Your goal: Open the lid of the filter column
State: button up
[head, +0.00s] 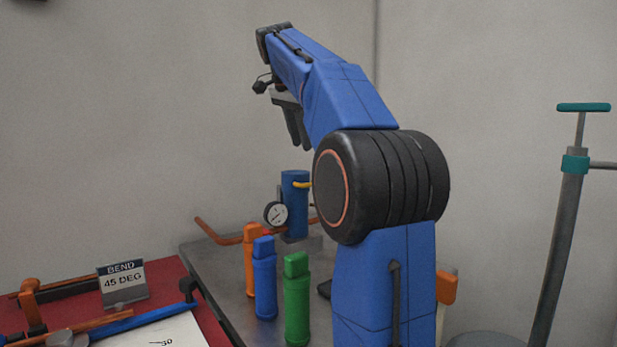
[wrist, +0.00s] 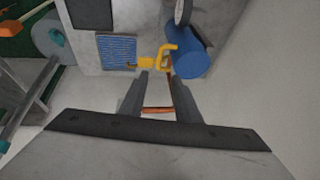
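A blue cylinder (head: 295,213), apparently the filter column, stands upright at the back of the metal table. A yellow handle (head: 302,185) sticks out near its top. In the wrist view the column (wrist: 189,58) shows a flat, covered blue top, with the looped yellow handle (wrist: 166,56) at its left side. Where the lid meets the body cannot be made out. My gripper (head: 303,147) hangs above the column, fingers pointing down. In the wrist view my gripper (wrist: 159,74) is open and empty, its fingertips appearing close to the handle; contact is not evident.
A pressure gauge (head: 276,214) and copper pipe (head: 220,239) sit beside the column. Orange (head: 250,262), blue (head: 264,283) and green (head: 296,305) bottles stand in front. A bending jig with a sign (head: 122,282) is at left, a pump (head: 567,210) at right.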

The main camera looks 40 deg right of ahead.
jog(key=x, duration=1.2)
jog(key=shift+d+f, duration=0.15)
jog(key=shift+f, duration=0.2)
grip_shut()
